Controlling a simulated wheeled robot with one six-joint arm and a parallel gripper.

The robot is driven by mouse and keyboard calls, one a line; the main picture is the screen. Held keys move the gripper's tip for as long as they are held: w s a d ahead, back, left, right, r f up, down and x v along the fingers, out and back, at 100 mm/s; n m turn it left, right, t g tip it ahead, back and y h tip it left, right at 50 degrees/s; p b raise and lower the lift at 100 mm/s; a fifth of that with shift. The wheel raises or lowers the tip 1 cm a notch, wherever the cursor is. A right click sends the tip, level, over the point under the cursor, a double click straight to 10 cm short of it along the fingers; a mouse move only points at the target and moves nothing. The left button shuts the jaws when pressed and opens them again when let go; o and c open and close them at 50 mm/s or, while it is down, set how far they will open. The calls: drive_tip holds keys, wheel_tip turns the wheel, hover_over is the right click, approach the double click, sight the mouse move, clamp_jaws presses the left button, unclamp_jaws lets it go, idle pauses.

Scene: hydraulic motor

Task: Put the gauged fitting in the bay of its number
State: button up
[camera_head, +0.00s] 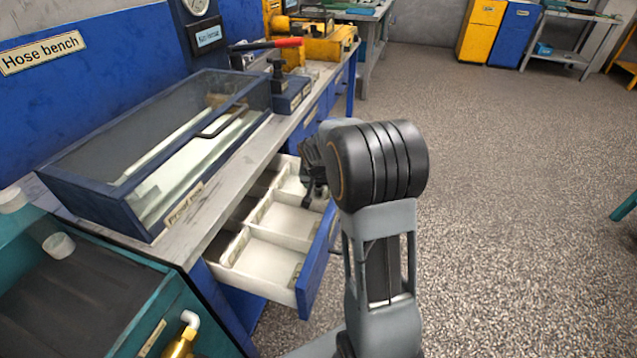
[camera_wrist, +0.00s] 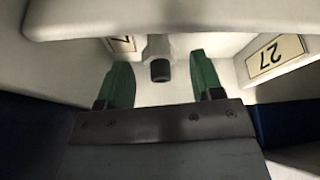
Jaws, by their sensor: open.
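The drawer (camera_head: 318,262) of the blue bench is pulled out and has white-walled bays. My gripper (camera_head: 312,185) is down at its far bays, partly hidden by my arm. In the wrist view my gripper (camera_wrist: 155,88) is open, its two green fingers apart. A light grey fitting with a dark round end (camera_wrist: 160,68) is between and just beyond the fingertips, inside a bay; a gap shows on both sides of it. A number plate (camera_wrist: 275,57) on the right wall reads 27, upside down. A second plate (camera_wrist: 121,44) is partly hidden; a 7 shows.
A pale wall edge (camera_wrist: 160,18) crosses the top of the wrist view. The glass-lidded case (camera_head: 165,150) stands on the bench. A brass fitting with a white elbow (camera_head: 183,338) is at the teal cart (camera_head: 160,285). Open floor lies to the right.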

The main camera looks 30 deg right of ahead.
drive_tip(key=shift+r+p, duration=0.35)
drive_tip(key=shift+r, duration=0.2)
drive_tip(key=p+v, duration=0.2)
drive_tip(key=v, duration=0.9)
drive_tip(key=shift+s+p, duration=0.2)
drive_tip(key=shift+p, duration=0.1)
drive_tip(key=shift+a+r, duration=0.1)
drive_tip(key=shift+a, duration=0.05)
